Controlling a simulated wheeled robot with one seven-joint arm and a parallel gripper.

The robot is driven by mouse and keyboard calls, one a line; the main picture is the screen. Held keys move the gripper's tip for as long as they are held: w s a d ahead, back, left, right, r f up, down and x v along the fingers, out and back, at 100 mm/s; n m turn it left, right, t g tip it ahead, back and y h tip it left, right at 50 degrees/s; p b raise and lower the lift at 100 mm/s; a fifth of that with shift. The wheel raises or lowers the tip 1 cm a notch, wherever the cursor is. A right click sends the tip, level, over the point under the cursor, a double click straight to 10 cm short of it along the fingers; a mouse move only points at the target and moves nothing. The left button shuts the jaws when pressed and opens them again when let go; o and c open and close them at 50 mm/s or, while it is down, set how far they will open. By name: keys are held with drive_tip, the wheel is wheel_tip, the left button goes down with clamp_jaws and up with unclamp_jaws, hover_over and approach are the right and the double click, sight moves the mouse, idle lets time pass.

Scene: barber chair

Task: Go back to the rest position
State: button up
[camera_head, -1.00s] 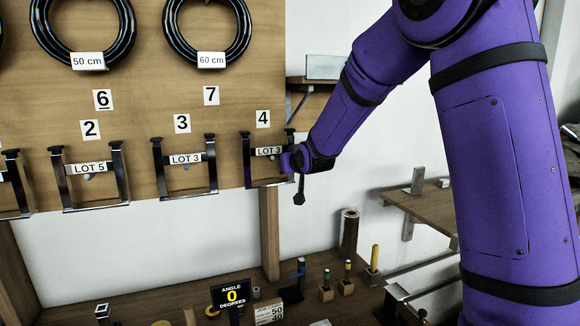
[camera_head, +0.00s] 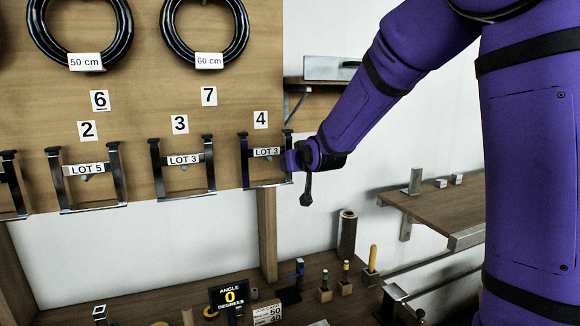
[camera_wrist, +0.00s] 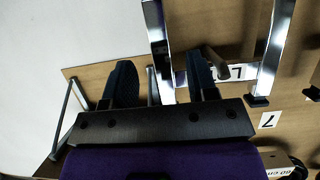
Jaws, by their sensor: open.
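My gripper (camera_head: 297,158) is at the right side of the metal bracket (camera_head: 264,185) under number 4, which carries a LOT 3 label. In the head view my purple arm comes down from the upper right and the fingers are largely hidden. In the wrist view my gripper (camera_wrist: 160,80) shows two dark fingers, spread apart with nothing held between them. A metal bracket (camera_wrist: 272,50) with a white label is close beyond the fingers. I cannot tell whether a finger touches it.
More brackets hang left on the wooden board (camera_head: 140,110), under black coils (camera_head: 208,35). Below is a bench with an angle sign (camera_head: 230,296), a dark roll (camera_head: 347,232) and small tools in blocks. A wooden shelf (camera_head: 440,205) stands out at right. White wall shows between.

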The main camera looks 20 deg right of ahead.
drive_tip(key=s+r+g, duration=0.2)
drive_tip(key=s+g, duration=0.6)
drive_tip(key=s, duration=3.1)
drive_tip(key=shift+s+d+r, duration=0.15)
drive_tip(key=shift+s+d, duration=0.1)
drive_tip(key=shift+s, duration=0.1)
